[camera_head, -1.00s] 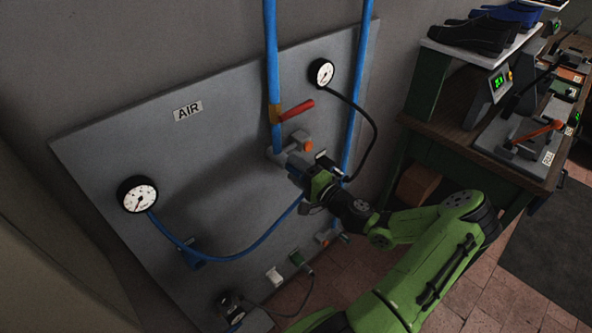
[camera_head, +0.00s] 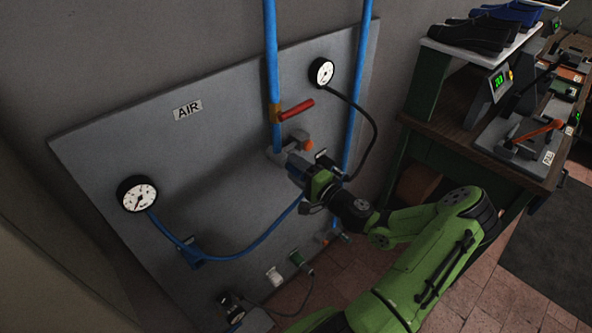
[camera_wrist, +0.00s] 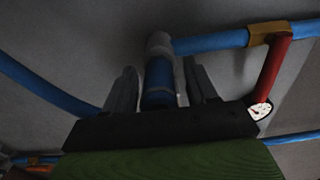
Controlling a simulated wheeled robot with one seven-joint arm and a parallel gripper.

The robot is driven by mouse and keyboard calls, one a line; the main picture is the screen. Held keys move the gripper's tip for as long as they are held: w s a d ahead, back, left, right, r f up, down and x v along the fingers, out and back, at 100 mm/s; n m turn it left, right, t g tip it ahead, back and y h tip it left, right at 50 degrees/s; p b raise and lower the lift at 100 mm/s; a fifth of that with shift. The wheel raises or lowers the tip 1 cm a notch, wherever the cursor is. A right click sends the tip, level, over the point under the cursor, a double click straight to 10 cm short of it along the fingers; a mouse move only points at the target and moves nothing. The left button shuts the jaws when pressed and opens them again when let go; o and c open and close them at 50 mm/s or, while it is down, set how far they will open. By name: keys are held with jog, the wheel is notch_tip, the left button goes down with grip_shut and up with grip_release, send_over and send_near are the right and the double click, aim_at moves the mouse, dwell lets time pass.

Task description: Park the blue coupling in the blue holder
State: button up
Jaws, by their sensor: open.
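The blue coupling (camera_wrist: 158,82) shows in the wrist view as a blue cylinder under a grey pipe fitting (camera_wrist: 159,44), apparently still joined to it. My gripper (camera_wrist: 157,92) is open, with one finger on each side of the coupling and a visible gap at both. In the head view my gripper (camera_head: 306,172) is at the grey fitting on the wall panel and mostly hides the coupling. A blue hose (camera_head: 240,252) runs from near my gripper to the left gauge. A blue bracket (camera_head: 193,258), which looks like the blue holder, sits lower left on the panel, beside the hose.
A red-handled valve (camera_head: 297,110) is just above my gripper, on a blue pipe (camera_head: 271,50). A gauge (camera_head: 321,72) with a black hose is to the right. A workbench (camera_head: 430,128) stands at right.

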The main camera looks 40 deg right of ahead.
jog(key=shift+c, duration=0.3)
grip_shut()
jog(key=shift+s, duration=0.1)
jog(key=shift+s+d+b, duration=0.1)
jog(key=shift+s+b, duration=0.3)
jog(key=shift+s, duration=2.55)
